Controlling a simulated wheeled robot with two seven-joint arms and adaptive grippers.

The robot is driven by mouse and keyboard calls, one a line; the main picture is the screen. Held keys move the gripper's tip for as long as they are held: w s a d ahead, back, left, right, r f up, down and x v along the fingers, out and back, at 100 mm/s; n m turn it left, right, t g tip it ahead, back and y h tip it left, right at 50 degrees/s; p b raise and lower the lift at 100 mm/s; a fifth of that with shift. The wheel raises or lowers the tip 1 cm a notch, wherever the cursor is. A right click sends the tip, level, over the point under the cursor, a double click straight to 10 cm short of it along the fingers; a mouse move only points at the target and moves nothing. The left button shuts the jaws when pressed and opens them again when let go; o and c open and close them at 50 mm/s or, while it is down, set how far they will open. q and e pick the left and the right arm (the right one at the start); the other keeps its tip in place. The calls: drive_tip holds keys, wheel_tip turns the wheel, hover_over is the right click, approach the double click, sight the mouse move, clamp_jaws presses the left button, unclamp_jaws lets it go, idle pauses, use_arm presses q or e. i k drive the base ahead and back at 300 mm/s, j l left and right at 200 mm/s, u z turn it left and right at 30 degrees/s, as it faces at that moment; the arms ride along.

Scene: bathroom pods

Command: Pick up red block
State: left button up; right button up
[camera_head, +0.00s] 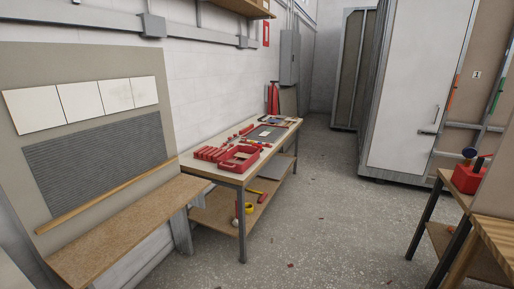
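A row of small red blocks (211,153) sits on the workbench along the wall, at the centre left of the head view. A red open tray (233,165) stands just to their right on the same bench top. Other small red pieces lie farther back on the bench. A larger red box-like item (467,181) stands on a table at the right edge, partly cut off by a panel. I cannot tell which of these is the red block. Neither of my grippers is in view.
The workbench (225,177) has a lower shelf with a yellow roll (249,208). A wooden ledge (130,232) juts out at the front left. A table (450,180) stands at the right. The grey speckled floor (320,215) between them is mostly clear, with tiny red scraps.

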sight(258, 146)
drive_tip(key=i+l, duration=0.25)
drive_tip(key=i, duration=0.2)
drive_tip(key=i+l+u, duration=0.1)
drive_tip(key=i+l, duration=0.15)
drive_tip(key=i, duration=0.2)
drive_tip(key=i+l, duration=0.25)
drive_tip(key=i, duration=0.15)
